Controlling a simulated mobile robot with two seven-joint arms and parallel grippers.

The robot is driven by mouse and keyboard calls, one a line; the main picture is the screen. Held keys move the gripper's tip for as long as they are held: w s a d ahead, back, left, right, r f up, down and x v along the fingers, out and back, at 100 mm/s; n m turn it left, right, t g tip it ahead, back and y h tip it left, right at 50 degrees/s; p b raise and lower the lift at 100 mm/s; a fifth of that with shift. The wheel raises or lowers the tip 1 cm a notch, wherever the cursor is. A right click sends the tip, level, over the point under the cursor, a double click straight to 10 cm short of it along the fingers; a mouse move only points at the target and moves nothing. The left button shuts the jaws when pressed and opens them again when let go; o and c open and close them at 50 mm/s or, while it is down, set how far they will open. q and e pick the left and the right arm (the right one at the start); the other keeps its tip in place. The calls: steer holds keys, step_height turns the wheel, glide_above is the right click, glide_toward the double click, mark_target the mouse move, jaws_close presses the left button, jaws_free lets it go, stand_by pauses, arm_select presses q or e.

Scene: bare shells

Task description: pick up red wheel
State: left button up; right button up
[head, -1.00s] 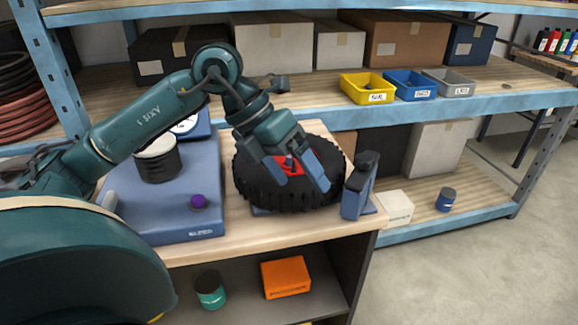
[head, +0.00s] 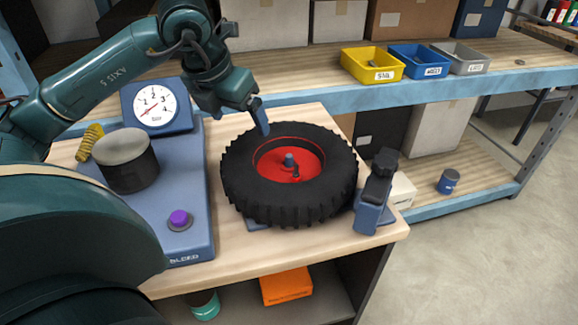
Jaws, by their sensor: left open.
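The wheel has a red hub (head: 297,172) inside a thick black knobbly tyre (head: 243,184). It lies flat on the wooden bench top, over a blue base that shows only at its edges. A grey post stands up in the hub's middle. My left gripper (head: 262,118) is above the tyre's far left edge, open and empty, with one blue finger clearly showing; the other finger is mostly hidden. I cannot tell whether it touches the tyre. My right gripper is not in view.
A blue unit (head: 186,238) with a gauge (head: 155,106), a black cylinder (head: 128,168) and a purple button (head: 180,219) stands left of the wheel. A blue and black clamp-like post (head: 374,195) stands close on its right. Yellow, blue and grey bins (head: 372,67) sit on the shelf behind.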

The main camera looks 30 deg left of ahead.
mark_target(247, 139)
arm_select(q)
steer(key=x, duration=0.7)
steer(key=shift+a+f+p, duration=0.15)
steer(key=shift+a+p, duration=0.15)
steer(key=shift+a, duration=0.05)
steer(key=shift+c, duration=0.4)
steer(key=c, duration=1.3)
steer(key=shift+c, duration=0.6)
steer(key=shift+r, duration=0.2)
